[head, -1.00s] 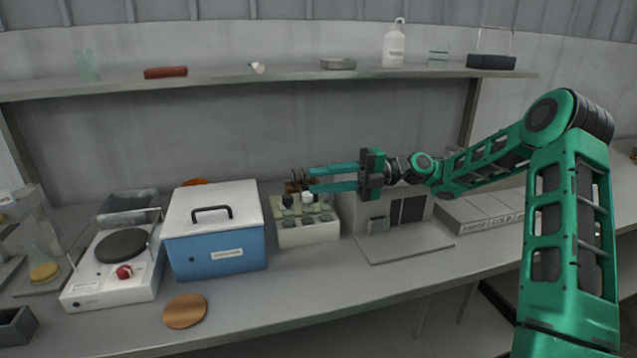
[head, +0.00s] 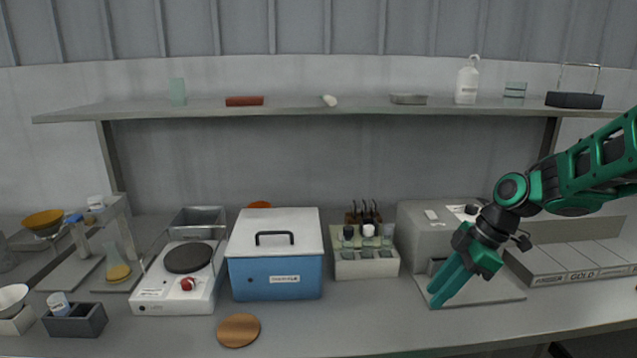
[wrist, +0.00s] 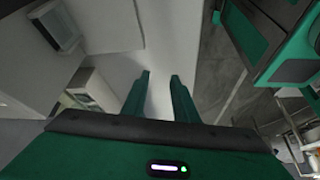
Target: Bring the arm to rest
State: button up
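My gripper (head: 436,296) is green and points down and to the left in the head view, over or in front of the grey slab at the foot of the grey box (head: 416,222). Its two fingers also show in the wrist view (wrist: 160,78). They are apart, with nothing between them. My arm comes in from the right edge of the head view. Whether the fingertips touch anything below cannot be told.
Left of my gripper stand a white rack (head: 366,270) with bottles, a blue box (head: 275,276) and a hotplate (head: 178,282). Flat grey cases (head: 572,262) lie at the right. A shelf (head: 300,110) runs above. The bench front between rack and slab is clear.

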jog(key=s+d+m+h, duration=0.1)
jog(key=s+d+m, duration=0.4)
jog(key=s+m, duration=0.2)
jog(key=s+d+r+m+h, duration=0.1)
jog(key=s+d+m+h, duration=0.1)
jog(key=s+d+m, duration=0.2)
jog(key=s+d+r+m+g+h, duration=0.1)
jog(key=s+d+m, duration=0.4)
jog(key=s+m, duration=0.6)
jog(key=s+h, duration=0.1)
jog(key=s, duration=0.3)
jog(key=shift+s+d, duration=0.25)
jog(key=shift+d, duration=0.1)
jog(key=shift+w+f, duration=0.3)
jog(key=shift+w, duration=0.35)
